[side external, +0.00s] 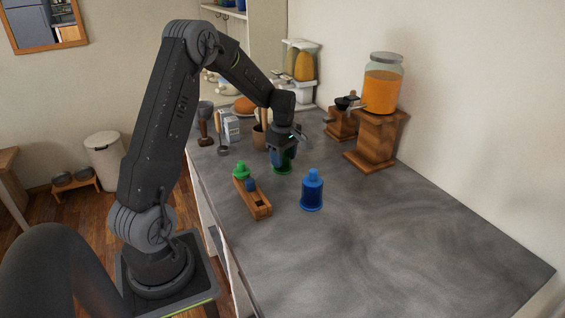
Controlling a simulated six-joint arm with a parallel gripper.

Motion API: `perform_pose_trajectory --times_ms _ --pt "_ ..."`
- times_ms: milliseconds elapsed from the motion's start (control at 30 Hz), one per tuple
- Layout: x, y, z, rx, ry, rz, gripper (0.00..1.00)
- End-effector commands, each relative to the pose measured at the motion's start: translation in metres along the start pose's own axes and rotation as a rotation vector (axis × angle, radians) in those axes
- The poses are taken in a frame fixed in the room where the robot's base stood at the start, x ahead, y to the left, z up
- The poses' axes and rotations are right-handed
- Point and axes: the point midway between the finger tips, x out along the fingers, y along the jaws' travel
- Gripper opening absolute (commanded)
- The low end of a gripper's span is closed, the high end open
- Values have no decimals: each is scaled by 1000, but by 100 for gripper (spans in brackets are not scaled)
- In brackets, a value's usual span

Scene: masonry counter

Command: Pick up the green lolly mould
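Another green piece (241,170) of a lighter shade sits at the far end of a wooden rack (259,206), left of the gripper. A blue lolly mould (312,190) stands upright and apart, nearer the camera and right of the gripper.
The rack also holds a small blue piece (250,185). Behind the gripper are a brown utensil pot (259,137) and a carton (231,126). A juice dispenser (382,90) on a wooden stand (376,140) is at the right by the wall. The counter's near right is clear.

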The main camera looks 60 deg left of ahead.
Motion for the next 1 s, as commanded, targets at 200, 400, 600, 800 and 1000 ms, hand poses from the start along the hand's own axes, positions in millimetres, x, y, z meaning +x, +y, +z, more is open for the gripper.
perform_pose_trajectory --times_ms 200,400,600,800,1000 --pt "0 0 0 0 0 0 28" --pt "0 0 0 0 0 1 27" --pt "-8 0 0 0 1 2 27" --pt "-37 1 0 0 1 5 27" --pt "-65 -25 -31 -8 2 4 27"
